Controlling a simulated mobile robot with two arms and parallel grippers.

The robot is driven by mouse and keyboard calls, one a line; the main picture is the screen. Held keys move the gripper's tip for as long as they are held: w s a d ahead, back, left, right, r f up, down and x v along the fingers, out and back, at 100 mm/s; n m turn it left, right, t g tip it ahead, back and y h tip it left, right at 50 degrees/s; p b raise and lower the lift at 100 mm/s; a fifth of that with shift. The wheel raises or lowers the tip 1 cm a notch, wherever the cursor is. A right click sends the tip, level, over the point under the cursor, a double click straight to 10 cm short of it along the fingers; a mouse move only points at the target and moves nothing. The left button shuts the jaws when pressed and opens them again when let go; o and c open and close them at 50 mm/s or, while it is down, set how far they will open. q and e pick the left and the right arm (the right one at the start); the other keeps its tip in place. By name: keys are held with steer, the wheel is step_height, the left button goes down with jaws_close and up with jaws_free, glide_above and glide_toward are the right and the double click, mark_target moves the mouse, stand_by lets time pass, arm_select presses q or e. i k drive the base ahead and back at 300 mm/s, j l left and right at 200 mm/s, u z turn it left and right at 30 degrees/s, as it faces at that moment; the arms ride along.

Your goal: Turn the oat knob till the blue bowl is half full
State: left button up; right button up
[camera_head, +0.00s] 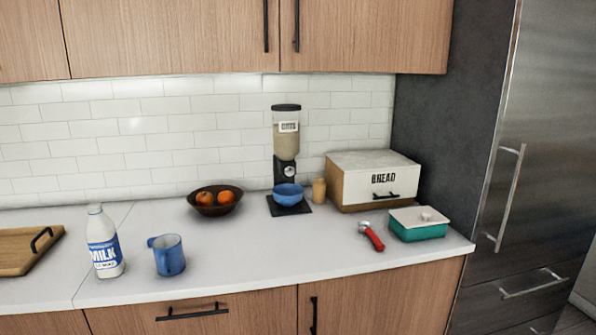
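The oat dispenser (286,140) stands against the tiled wall at the back of the counter. Its clear hopper holds oats and bears a label. The round silver knob (289,171) sits on the dispenser's black lower body. The blue bowl (288,194) stands upright on the dispenser's black base (275,208), below the knob. How much is inside the bowl is too small to tell. Neither of my grippers is in view.
A fruit bowl (224,208) is left of the dispenser; a small jar (319,191) and bread box (351,190) are right. A milk bottle (103,243), blue mug (169,257), red-handled tool (372,237) and teal dish (418,230) stand nearer. The counter's front middle is clear.

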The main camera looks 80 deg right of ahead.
mark_target(289, 170)
steer(key=z, duration=2.7)
steer(key=i+j+u, duration=0.1)
steer(key=i+j, duration=0.1)
steer(key=i, duration=0.05)
